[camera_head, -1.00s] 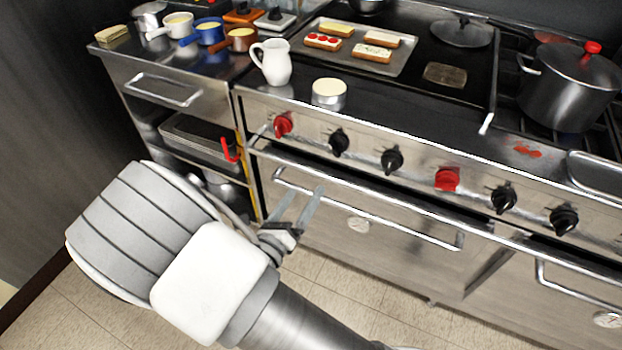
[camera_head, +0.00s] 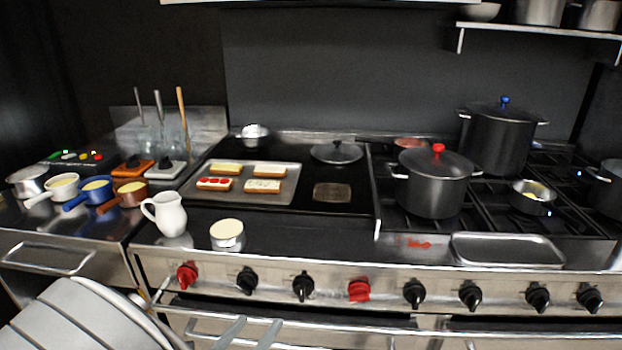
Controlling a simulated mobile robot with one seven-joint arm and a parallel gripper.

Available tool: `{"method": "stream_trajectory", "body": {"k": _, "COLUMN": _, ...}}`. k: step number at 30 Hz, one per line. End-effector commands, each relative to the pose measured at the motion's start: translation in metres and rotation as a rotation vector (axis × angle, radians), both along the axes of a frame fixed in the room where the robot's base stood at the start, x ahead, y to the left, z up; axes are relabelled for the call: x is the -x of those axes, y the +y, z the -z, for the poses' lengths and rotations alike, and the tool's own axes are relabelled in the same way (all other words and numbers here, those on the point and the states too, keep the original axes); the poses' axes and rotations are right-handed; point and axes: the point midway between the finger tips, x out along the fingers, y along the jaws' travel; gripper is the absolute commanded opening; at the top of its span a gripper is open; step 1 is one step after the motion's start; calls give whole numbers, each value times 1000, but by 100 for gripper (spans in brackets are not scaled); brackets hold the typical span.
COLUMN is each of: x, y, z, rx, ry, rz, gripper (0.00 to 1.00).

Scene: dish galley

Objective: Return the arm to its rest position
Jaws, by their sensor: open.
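My gripper (camera_head: 247,334) shows at the bottom edge of the head view, left of the middle. Its two fingers are apart and nothing shows between them. It is in front of the stove's front, below the knob row. My pale ribbed arm (camera_head: 75,320) fills the lower left corner. The rest of the arm is cut off by the bottom edge.
The stove front with its red and black knobs (camera_head: 303,287) and oven handle is close behind the gripper. On top stand a white jug (camera_head: 166,214), a round tin (camera_head: 227,235), a tray of toasts (camera_head: 282,198), a red-knobbed pot (camera_head: 433,190) and an empty tray (camera_head: 506,249).

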Motion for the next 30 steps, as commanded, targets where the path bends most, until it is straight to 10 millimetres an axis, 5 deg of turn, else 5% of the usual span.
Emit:
{"method": "stream_trajectory", "body": {"k": 1, "x": -7, "y": -24, "z": -22, "rx": -85, "ry": 5, "rz": 101, "gripper": 94}}
{"method": "stream_trajectory", "body": {"k": 6, "x": -11, "y": -93, "z": -61, "rx": -348, "ry": 9, "rz": 407, "gripper": 94}}
{"method": "stream_trajectory", "body": {"k": 15, "x": 18, "y": -188, "z": -116, "rx": -830, "ry": -57, "rz": 911, "gripper": 94}}
{"method": "stream_trajectory", "body": {"k": 21, "x": 47, "y": -227, "z": -149, "rx": -1167, "ry": -152, "rz": 1211, "gripper": 94}}
{"method": "stream_trajectory", "body": {"k": 30, "x": 88, "y": -255, "z": -201, "rx": -1693, "ry": -365, "rz": 1582, "gripper": 94}}
